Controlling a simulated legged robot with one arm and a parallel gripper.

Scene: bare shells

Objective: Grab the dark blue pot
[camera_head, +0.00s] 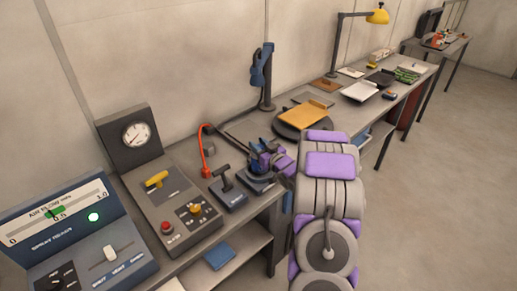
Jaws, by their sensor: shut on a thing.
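My arm reaches from the lower right to the bench, and my gripper (268,160) is small in view at the bench's front part. It is shut on a dark blue thing, which looks like the dark blue pot (257,174). The pot sits low at the fingers, over or on a dark base; I cannot tell whether it touches the bench. My purple and grey arm parts hide some of its right side.
A dark lever unit (228,193) stands just left of the pot. A red curved hose (205,152) rises behind it. A gauge console (160,200) stands further left. An orange board (303,114) lies on a round dark plate behind my arm. Open floor lies right.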

